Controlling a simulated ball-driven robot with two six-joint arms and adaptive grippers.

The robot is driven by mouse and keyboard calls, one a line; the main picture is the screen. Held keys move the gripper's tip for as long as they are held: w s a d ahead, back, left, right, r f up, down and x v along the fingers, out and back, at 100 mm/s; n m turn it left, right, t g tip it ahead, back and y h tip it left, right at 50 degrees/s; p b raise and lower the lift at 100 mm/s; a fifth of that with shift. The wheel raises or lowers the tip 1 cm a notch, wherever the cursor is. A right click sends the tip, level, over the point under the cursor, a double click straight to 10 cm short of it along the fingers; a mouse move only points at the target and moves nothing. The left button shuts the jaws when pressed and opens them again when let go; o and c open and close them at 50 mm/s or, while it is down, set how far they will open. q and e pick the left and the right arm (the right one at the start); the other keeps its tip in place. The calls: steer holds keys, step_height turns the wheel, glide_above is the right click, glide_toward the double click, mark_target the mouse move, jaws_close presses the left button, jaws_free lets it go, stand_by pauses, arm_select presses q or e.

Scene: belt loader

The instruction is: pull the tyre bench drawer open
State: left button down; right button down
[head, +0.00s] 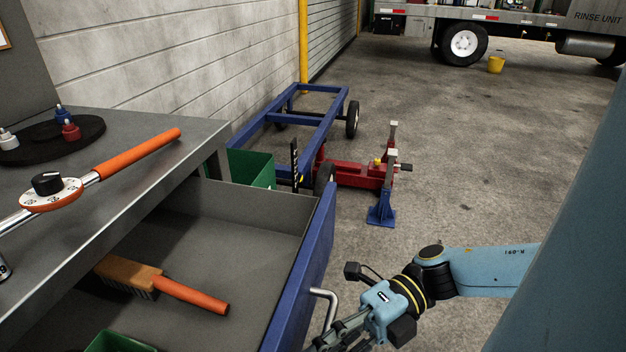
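The tyre bench drawer stands open from under the grey bench top (150,165), its grey inside showing. Its blue front (306,270) faces right, with a metal bar handle (328,298) on it. My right gripper (335,338) is low in the head view, right beside the lower part of the handle. Its fingers point left toward the drawer front and run to the bottom edge. I cannot tell whether they touch the handle or are closed around it. My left gripper is not in view.
In the drawer lie a brush with an orange handle (190,296) and a green box (118,342). A torque wrench (130,155) lies on the bench. Beyond are a blue wheeled frame (325,125), a red jack (352,174) and a blue stand (382,212).

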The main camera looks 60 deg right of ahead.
steer(key=shift+w+r, duration=0.1)
steer(key=shift+r, duration=0.1)
steer(key=c, duration=1.3)
jaws_free()
steer(key=shift+f, duration=0.1)
steer(key=shift+c, duration=0.2)
steer(key=shift+s+d, duration=0.25)
steer(key=shift+d, duration=0.05)
steer(key=v, duration=1.1)
steer(key=shift+d, duration=0.15)
